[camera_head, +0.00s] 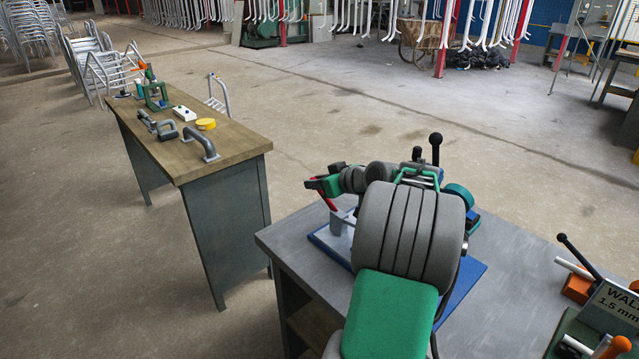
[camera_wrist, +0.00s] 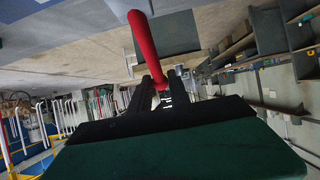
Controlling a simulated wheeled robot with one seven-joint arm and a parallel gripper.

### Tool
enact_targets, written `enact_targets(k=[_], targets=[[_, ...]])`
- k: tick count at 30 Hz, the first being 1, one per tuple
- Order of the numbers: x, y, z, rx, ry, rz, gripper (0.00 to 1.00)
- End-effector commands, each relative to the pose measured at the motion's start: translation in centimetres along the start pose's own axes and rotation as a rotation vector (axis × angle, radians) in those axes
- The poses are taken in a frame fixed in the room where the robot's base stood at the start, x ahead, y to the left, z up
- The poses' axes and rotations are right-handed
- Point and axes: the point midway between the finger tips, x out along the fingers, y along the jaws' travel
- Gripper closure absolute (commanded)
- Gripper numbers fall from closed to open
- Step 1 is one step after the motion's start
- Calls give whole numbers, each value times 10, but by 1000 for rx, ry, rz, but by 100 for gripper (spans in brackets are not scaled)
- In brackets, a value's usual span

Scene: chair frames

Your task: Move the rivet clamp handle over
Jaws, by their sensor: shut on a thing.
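The red clamp handle (camera_wrist: 143,42) is a smooth, bent bar in the wrist view, with its lower end between the two dark fingers of my gripper (camera_wrist: 160,84). My gripper is shut on it. In the head view, a short piece of the red handle shows (camera_head: 328,202) below the green-and-dark end of my arm, above the left side of the bench. A blue base plate (camera_head: 468,277) lies on the bench beneath. My grey and green arm hides much of the clamp and plate. The contact at the fingertips is small and partly dark.
A grey bench (camera_head: 510,263) carries the plate, with a "WALL 1.5 mm" sign (camera_head: 612,300) and orange-and-green fixture at right. A black-knobbed lever (camera_head: 436,150) stands up behind my arm. A wooden-topped table (camera_head: 232,146) with several tools is at left, across open floor.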

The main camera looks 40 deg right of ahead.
Motion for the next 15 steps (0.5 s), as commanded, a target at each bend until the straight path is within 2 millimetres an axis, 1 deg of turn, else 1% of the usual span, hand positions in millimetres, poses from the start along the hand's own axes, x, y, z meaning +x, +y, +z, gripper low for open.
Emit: enact_targets(k=[1,5,15], targets=[[5,-1,7,3,-4,-2,100],[11,0,10,3,-3,-2,100],[12,0,9,3,-2,-2,100]])
